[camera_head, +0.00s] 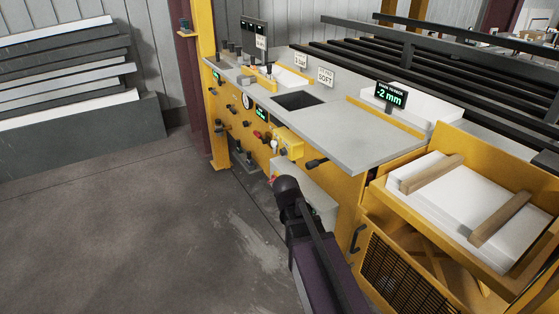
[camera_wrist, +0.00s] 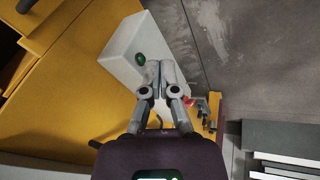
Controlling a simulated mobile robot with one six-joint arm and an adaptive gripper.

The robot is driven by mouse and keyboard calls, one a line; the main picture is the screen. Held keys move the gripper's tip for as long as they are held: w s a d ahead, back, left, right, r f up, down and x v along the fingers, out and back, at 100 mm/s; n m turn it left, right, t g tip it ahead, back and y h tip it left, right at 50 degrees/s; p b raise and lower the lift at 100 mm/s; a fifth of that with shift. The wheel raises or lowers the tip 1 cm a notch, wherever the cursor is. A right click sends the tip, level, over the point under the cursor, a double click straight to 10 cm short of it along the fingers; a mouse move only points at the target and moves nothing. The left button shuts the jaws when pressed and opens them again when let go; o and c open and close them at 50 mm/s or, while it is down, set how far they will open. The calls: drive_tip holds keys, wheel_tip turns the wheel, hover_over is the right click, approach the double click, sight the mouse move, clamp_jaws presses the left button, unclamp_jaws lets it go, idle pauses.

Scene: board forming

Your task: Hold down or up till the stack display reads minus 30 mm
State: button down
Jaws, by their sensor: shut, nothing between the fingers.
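The stack display (camera_head: 390,96) is a small black panel with green digits reading -2 mm, standing at the deck's right end. In the wrist view my gripper (camera_wrist: 160,66) is shut and empty, its fingers together in front of a pale grey box (camera_wrist: 122,38). A round green button (camera_wrist: 140,58) on that box lies just up and left of the fingertips; whether they touch it is unclear. A red part (camera_wrist: 188,103) shows right of the fingers. No down or up lettering is readable. In the head view my dark arm hides the fingers, beside the grey box (camera_head: 318,192) under the deck.
A grey deck (camera_head: 345,135) overhangs the yellow front, with a black handle (camera_head: 316,163) jutting out. White sheets with two wooden bars lie in a yellow tray (camera_head: 398,201) at right. The concrete floor (camera_head: 130,220) at left is clear.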

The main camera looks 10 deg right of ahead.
drive_tip(key=w+d+f+t+h+b, duration=0.1)
drive_tip(key=w+f+t+h+b, duration=0.15)
drive_tip(key=w, duration=0.65)
drive_tip(key=n+t+h+b, duration=0.2)
drive_tip(key=n+t+b, duration=0.3)
drive_tip(key=t+b, duration=0.65)
approach(283, 152)
drive_tip(key=w+a+f+g, duration=0.1)
drive_tip(key=w+a, duration=0.5)
drive_tip(key=a, duration=0.2)
drive_tip(key=shift+s, duration=0.2)
drive_tip(key=shift+d, duration=0.25)
drive_tip(key=w+d, duration=0.2)
drive_tip(key=d, duration=0.6)
drive_tip(key=shift+w, duration=0.4)
